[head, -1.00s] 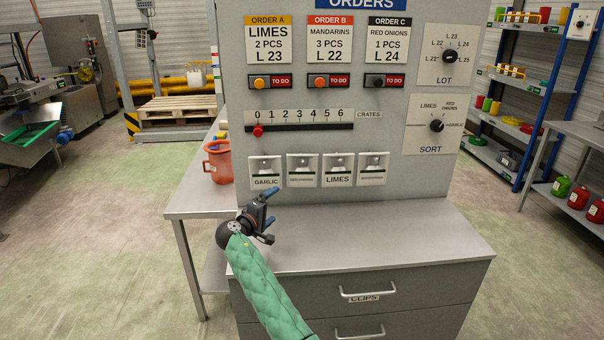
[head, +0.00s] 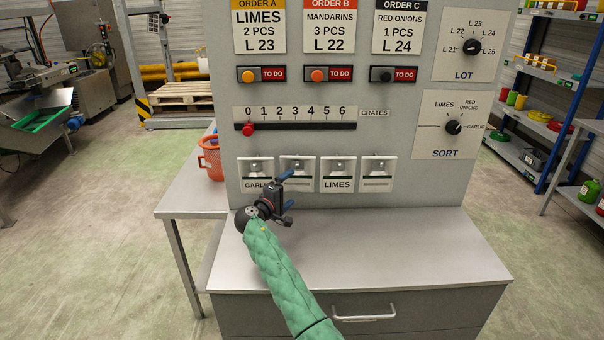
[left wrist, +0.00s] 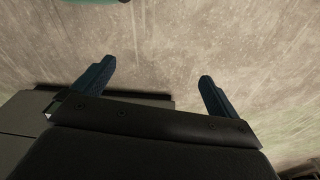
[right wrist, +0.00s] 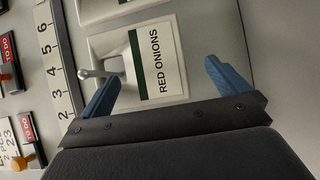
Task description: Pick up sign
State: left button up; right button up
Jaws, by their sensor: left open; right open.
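Several white signs hang in a row low on the grey panel. In the head view the LIMES sign (head: 339,184) is readable, and the GARLIC sign (head: 255,185) is partly covered by my right gripper (head: 287,198). My right gripper is open and empty in front of the panel, overlapping the left pair of signs. In the right wrist view the RED ONIONS sign (right wrist: 160,62), white with a green stripe, shows beyond and between the open fingers (right wrist: 160,80); I cannot tell contact. My left gripper (left wrist: 153,84) is open and empty above the floor, outside the head view.
A bare grey counter (head: 400,245) with a drawer handle (head: 363,313) lies below the panel. A red crate slider (head: 248,129), order buttons and dials sit on the panel. An orange bucket (head: 211,158) stands on the side table (head: 190,195). A shelf rack stands at right.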

aim_at(296, 182)
jog(key=shift+w+d+r+p, duration=0.3)
jog(key=shift+w+d+r, duration=0.05)
jog(key=shift+w, duration=0.1)
jog(key=shift+w+d+f, duration=0.2)
jog(key=shift+w+d, duration=0.2)
jog(key=shift+w, duration=0.15)
jog(key=shift+w+d+p, duration=0.1)
jog(key=shift+w+p, duration=0.05)
jog(key=shift+p, duration=0.25)
jog(key=x, duration=0.1)
jog(key=p+x, duration=0.2)
jog(key=shift+r, duration=0.25)
pick_arm(q)
jog(key=s+a+f, duration=0.3)
jog(key=f, duration=0.6)
jog(key=shift+t+p, duration=0.35)
jog(key=shift+t, duration=0.05)
pick_arm(e)
jog(key=shift+w+d+f, duration=0.15)
jog(key=shift+w+d, duration=0.25)
jog(key=shift+w, duration=0.1)
pick_arm(q)
jog(key=shift+a+f, duration=0.1)
pick_arm(e)
jog(key=shift+c, duration=0.2)
pick_arm(q)
jog(key=shift+s, duration=0.1)
pick_arm(e)
jog(key=c, duration=1)
